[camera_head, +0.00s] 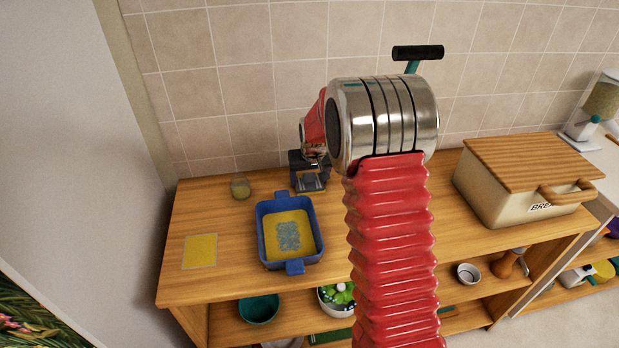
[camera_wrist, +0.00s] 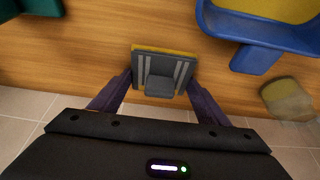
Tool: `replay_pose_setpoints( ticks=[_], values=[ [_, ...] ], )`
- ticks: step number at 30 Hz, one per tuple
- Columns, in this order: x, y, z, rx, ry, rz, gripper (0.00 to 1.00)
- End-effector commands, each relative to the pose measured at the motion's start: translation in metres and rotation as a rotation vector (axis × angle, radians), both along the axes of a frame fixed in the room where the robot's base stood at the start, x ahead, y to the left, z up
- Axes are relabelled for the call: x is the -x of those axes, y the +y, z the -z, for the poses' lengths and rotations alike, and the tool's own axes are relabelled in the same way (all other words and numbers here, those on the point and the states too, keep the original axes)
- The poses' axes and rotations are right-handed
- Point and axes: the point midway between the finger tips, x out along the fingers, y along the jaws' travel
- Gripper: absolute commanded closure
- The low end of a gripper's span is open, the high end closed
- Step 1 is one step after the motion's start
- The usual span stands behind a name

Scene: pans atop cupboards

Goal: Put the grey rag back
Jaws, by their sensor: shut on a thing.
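A grey, speckled, rag-like patch (camera_head: 289,236) lies flat on the yellow floor of a blue tray (camera_head: 262,249). The tray stands on the wooden counter and also shows in the wrist view (camera_wrist: 258,28). My gripper (camera_head: 311,184) is behind the tray, near the tiled wall. In the wrist view its two dark fingers (camera_wrist: 160,78) are shut on the sides of a grey block with a yellow edge (camera_wrist: 160,88). I cannot tell what this block is. It is over the counter; whether it touches the wood is unclear.
A yellow square (camera_head: 200,251) lies on the counter left of the tray. A small jar (camera_head: 240,187) stands by the wall. A bread bin (camera_head: 515,185) is at the right. A green thing (camera_wrist: 30,8) is partly visible. Counter between jar and yellow square is clear.

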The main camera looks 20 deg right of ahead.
Motion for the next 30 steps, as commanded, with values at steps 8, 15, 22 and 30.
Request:
replay_pose_setpoints(
  ticks=[8, 15, 22, 30],
  values=[
    [0.000, 0.000, 0.002, 0.000, 0.000, 0.000, 0.22],
    [0.000, 0.000, 0.002, 0.000, 0.000, 0.000, 0.12],
    [0.000, 0.000, -0.001, 0.000, -0.001, 0.000, 0.12],
    [0.008, 0.002, -0.023, 0.000, -0.002, 0.000, 0.12]
  ],
)
